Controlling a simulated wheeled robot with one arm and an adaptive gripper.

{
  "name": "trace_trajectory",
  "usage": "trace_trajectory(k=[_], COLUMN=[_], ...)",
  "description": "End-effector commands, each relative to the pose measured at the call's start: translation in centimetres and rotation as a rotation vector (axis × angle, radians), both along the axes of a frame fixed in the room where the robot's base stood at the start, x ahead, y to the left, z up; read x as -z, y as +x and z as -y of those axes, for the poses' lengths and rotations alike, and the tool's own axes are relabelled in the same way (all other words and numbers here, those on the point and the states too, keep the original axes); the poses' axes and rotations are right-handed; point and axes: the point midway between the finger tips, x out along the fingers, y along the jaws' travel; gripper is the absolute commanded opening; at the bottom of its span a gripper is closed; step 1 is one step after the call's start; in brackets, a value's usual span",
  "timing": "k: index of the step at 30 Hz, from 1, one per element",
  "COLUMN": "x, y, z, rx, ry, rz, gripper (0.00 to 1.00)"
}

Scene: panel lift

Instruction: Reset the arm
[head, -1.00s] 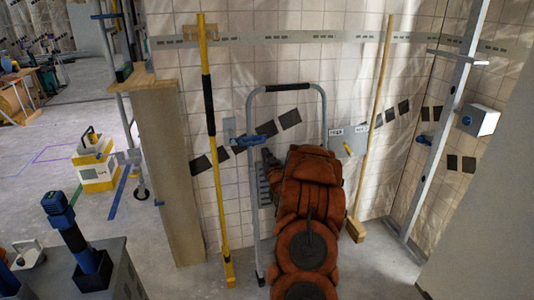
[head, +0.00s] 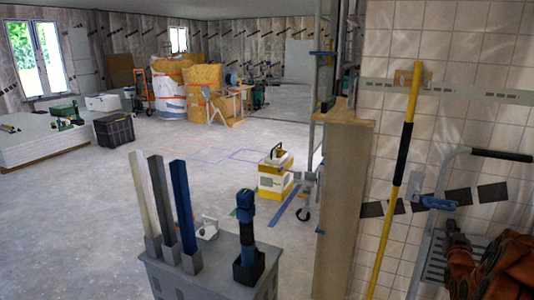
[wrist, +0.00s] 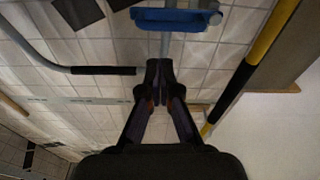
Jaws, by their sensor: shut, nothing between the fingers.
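My gripper (wrist: 160,85) shows in the wrist view with its two dark fingers together at the tips and nothing between them. It points toward the tiled wall (wrist: 195,60). A blue clamp-like part (wrist: 175,18) shows just beyond the fingertips, at the top of that view. Whether the fingers touch anything is hard to tell, but they look apart from it. The head view does not show the gripper.
A hand truck frame (head: 441,180) and a yellow-and-black pole (head: 401,160) stand against the wall, beside a wooden post (head: 345,205). A grey holder (head: 205,275) with upright bars is in front. Open floor (head: 110,195) lies to the left.

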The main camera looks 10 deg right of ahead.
Motion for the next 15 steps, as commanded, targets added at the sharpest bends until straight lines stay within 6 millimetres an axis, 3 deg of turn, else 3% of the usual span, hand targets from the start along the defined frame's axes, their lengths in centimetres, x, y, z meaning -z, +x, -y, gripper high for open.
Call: trace_trajectory(k=[8, 15], x=[-0.2, 0.8], y=[3.2, 2.9], z=[-7.5, -15.9], rx=[-0.075, -0.135], ry=[0.112, 0.224], rz=[-0.220, -0.468], gripper=[0.00, 0.00])
